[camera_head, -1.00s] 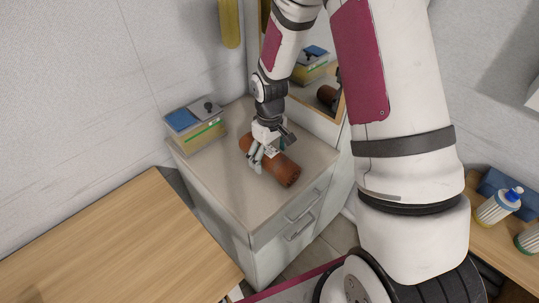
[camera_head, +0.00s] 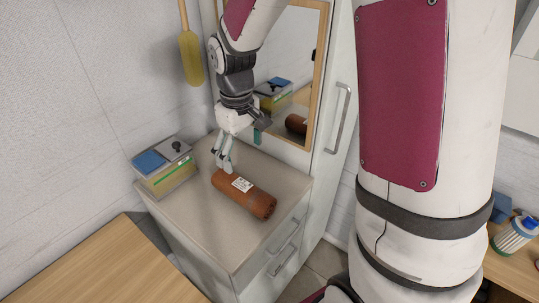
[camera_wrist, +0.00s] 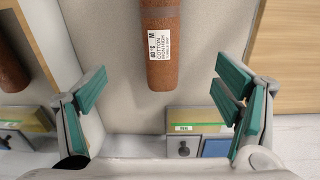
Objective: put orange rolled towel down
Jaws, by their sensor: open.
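The orange rolled towel (camera_head: 245,194) lies on its side on top of the light grey cabinet (camera_head: 208,234), its white label facing up. The towel also shows in the wrist view (camera_wrist: 160,60), with its near end short of the fingers. My gripper (camera_head: 240,153) is above and behind the towel's far left end. Its green-padded fingers are spread wide with nothing between them in the wrist view (camera_wrist: 160,98). The towel rests on the cabinet top, clear of the fingers.
A box with blue and grey top panels (camera_head: 163,166) stands at the cabinet's back left. A wood-framed mirror (camera_head: 290,75) rises behind the cabinet. A yellow hanging object (camera_head: 190,58) is on the wall. A wooden table (camera_head: 115,268) is in front. The cabinet top's front left is clear.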

